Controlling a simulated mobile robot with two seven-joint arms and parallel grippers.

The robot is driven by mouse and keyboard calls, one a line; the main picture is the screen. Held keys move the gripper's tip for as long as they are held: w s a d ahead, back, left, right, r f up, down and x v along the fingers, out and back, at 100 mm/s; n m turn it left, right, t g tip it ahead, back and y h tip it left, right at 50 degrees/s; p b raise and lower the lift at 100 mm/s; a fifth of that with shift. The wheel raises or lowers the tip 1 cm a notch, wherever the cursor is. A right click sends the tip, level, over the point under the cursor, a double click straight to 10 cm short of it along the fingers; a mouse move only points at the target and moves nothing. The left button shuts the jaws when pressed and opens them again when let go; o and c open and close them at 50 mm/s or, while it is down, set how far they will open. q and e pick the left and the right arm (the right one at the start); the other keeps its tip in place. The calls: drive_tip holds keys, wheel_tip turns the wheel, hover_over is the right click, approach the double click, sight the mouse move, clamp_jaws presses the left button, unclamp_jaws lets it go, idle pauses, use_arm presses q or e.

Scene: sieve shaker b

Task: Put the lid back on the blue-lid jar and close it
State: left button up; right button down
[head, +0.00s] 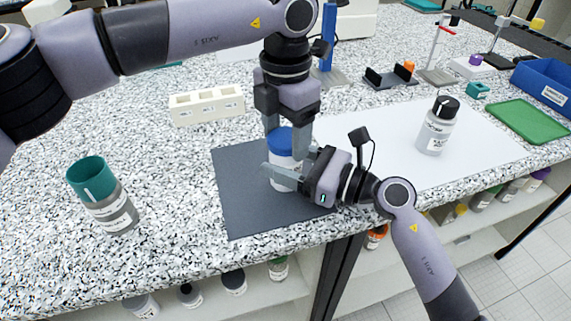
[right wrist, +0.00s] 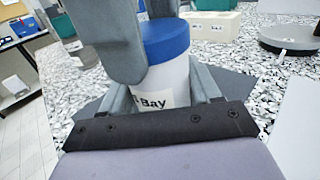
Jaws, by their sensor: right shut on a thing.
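The white jar (head: 281,178) stands on the dark mat, and its label shows in the right wrist view (right wrist: 160,92). Its blue lid (head: 281,141) sits on top, level in the right wrist view (right wrist: 165,40); I cannot tell how tight it is. My right gripper (head: 283,182) reaches in from the right and is shut on the jar's body. My left gripper (head: 287,138) points down from above, its fingers apart at the lid's sides. One left finger hides part of the lid in the right wrist view.
The dark mat (head: 238,195) lies mid-bench. A teal-topped jar (head: 108,205) stands at the left, a white rack (head: 207,104) behind. A black-capped jar (head: 437,130) stands on the white sheet (head: 390,150) at right. The bench's front edge is close.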

use_arm(q)
drive_tip(key=c, duration=0.6)
drive_tip(key=shift+o, duration=0.2)
drive_tip(key=o, duration=1.2)
drive_tip(key=shift+o, duration=0.2)
drive_tip(key=shift+r, duration=0.1)
wheel_tip(320, 180, up, 12)
